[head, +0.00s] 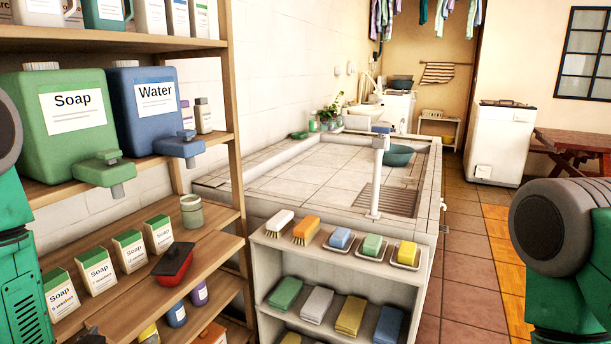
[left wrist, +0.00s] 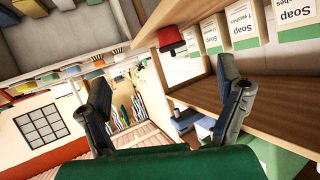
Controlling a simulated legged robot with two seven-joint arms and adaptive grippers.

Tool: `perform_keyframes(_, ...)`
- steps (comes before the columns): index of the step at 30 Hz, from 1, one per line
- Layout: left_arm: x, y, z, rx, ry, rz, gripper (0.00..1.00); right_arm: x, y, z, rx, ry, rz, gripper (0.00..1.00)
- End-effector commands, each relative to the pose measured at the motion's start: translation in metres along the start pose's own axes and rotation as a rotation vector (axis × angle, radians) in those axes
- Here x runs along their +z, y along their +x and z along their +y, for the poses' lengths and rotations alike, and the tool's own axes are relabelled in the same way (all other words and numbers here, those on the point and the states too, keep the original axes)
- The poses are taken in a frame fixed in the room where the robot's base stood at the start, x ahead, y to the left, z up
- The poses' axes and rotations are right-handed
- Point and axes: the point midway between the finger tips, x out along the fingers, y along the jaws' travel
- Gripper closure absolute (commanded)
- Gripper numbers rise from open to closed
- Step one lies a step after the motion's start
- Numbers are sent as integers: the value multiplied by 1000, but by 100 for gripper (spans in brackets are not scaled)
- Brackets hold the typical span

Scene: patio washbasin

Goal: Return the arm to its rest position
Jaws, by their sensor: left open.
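My left gripper (left wrist: 166,105) is open in the left wrist view, with its two dark fingers spread and nothing between them. It is near the wooden shelf, apart from the soap boxes (left wrist: 245,30). In the head view only a small dark part of it (head: 92,338) shows at the bottom edge, in front of the lower shelf. My left arm (head: 18,270) comes in at the left edge. My right arm (head: 565,230) shows at the right edge; its gripper is out of view.
The wooden shelf (head: 130,312) at left holds soap boxes (head: 97,267), a red-and-black item (head: 173,262), a green Soap dispenser (head: 60,135) and a blue Water dispenser (head: 145,112). A low white shelf (head: 330,257) with brushes and soaps stands before the tiled washbasin (head: 300,185).

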Motion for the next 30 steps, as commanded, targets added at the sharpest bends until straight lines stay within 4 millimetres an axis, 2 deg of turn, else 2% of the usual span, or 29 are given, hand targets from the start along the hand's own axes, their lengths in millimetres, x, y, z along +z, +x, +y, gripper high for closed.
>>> perform_keyframes(8,56,-11,23,53,2,-190,14,-2,0,0,0,0,3,60)
perform_keyframes(14,114,-36,43,100,5,-399,14,-1,0,0,0,0,2,60)
perform_keyframes(17,152,-57,55,125,10,-540,14,-1,0,0,0,0,2,60)
perform_keyframes(21,212,-105,70,155,22,-790,14,-1,0,0,0,0,2,60)
perform_keyframes(24,243,-139,76,167,32,-943,14,-1,0,0,0,0,2,60)
perform_keyframes(27,260,-162,78,171,40,-1037,14,-1,0,0,0,0,2,60)
perform_keyframes(30,266,-172,79,170,42,-1076,14,-1,0,0,0,0,2,60)
